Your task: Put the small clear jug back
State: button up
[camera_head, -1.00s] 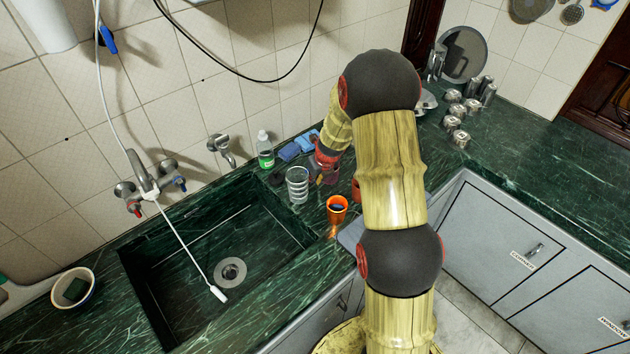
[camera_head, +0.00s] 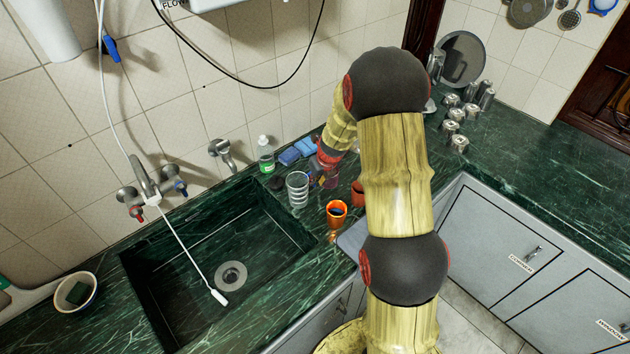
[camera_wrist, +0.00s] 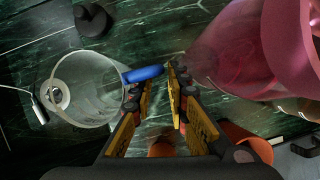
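The small clear jug (camera_head: 298,188) stands upright on the green counter between the sink and my gripper. In the wrist view the clear jug (camera_wrist: 85,88) is at the left, close beside my left finger. A blue piece (camera_wrist: 143,73) beside its rim, perhaps its handle, lies at the fingertips. My gripper (camera_wrist: 160,82) has its fingers apart with a gap between them, and no object is clearly clamped. A larger pink, see-through jug (camera_wrist: 240,50) is close on the right of the fingers. In the head view my gripper is mostly hidden behind the jugs and arm.
An orange cup (camera_head: 337,212) stands in front of the jug, with another orange cup (camera_head: 358,193) to its right. A green-labelled bottle (camera_head: 265,154) and blue sponges (camera_head: 290,155) are behind. The sink (camera_head: 225,270) is open to the left.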

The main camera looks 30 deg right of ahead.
jog(key=s+a+r+n+p, duration=0.1)
jog(key=s+a+r+n, duration=0.35)
jog(key=r, duration=0.45)
jog(key=s+a+r+n+p, duration=0.1)
jog(key=s+a+r+n, duration=0.3)
jog(key=r+n, duration=0.3)
jog(key=s+a+r+n+p, duration=0.1)
jog(key=s+a+r+n, duration=0.35)
jog(key=r, duration=0.55)
jog(key=s+a+r+n, duration=0.2)
jog(key=s+n, duration=0.4)
jog(key=s, duration=0.1)
jog(key=s+a+r+n, duration=0.3)
jog(key=s+n, duration=0.3)
jog(key=n, duration=0.1)
jog(key=s+a+r+n+t, duration=0.1)
jog(key=s+a+r+n, duration=0.1)
jog(key=s+n, duration=0.5)
jog(key=shift+s+a+r, duration=0.25)
jog(key=shift+s+r, duration=0.1)
jog(key=shift+r, duration=0.2)
jog(key=shift+f, duration=0.1)
notch_tip(320, 180, down, 3)
jog(key=b, duration=0.3)
